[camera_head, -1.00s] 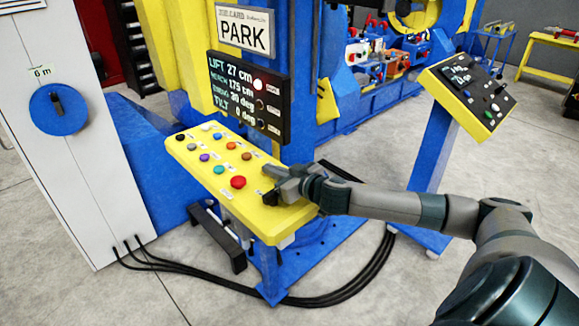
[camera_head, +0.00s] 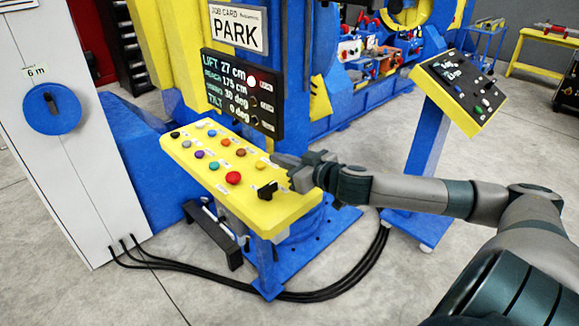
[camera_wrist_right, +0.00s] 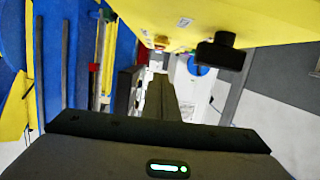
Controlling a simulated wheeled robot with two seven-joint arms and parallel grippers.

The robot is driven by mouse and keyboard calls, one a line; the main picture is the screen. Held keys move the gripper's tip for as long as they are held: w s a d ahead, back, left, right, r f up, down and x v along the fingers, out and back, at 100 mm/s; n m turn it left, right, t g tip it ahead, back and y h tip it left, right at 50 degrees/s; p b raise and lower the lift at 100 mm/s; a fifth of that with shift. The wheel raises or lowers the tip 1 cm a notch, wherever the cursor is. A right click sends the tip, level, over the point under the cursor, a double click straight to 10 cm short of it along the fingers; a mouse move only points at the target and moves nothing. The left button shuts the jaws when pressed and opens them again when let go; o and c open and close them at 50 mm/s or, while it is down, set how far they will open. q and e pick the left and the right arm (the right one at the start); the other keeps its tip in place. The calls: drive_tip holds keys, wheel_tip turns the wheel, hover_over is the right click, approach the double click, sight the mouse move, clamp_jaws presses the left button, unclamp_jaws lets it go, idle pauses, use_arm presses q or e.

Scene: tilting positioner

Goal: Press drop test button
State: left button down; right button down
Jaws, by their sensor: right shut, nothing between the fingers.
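A yellow button panel (camera_head: 215,189) slopes below the display, with several coloured buttons and a large red mushroom button (camera_head: 233,178). A yellow button (camera_head: 261,165) and a black selector knob (camera_head: 267,190) sit toward its right end. The labels are too small to read, so I cannot tell which is the drop test button. My right gripper (camera_head: 279,161) is shut and empty at the panel's right edge, its tips near the yellow button; contact cannot be told. The right wrist view shows the gripper (camera_wrist_right: 160,90) and the black knob (camera_wrist_right: 221,50) upside down. My left gripper is not in view.
A black display (camera_head: 242,92) reading lift 27 cm and tilt 0 deg stands behind the panel, under a PARK card (camera_head: 238,30). A white cabinet (camera_head: 75,170) with a blue rotary switch stands left. A second yellow console (camera_head: 462,90) stands right. Black cables (camera_head: 330,285) cross the floor.

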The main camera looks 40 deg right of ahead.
drive_tip(key=shift+b+v, duration=0.4)
drive_tip(key=shift+v, duration=0.85)
drive_tip(key=shift+s+r, duration=0.15)
drive_tip(key=shift+s, duration=0.4)
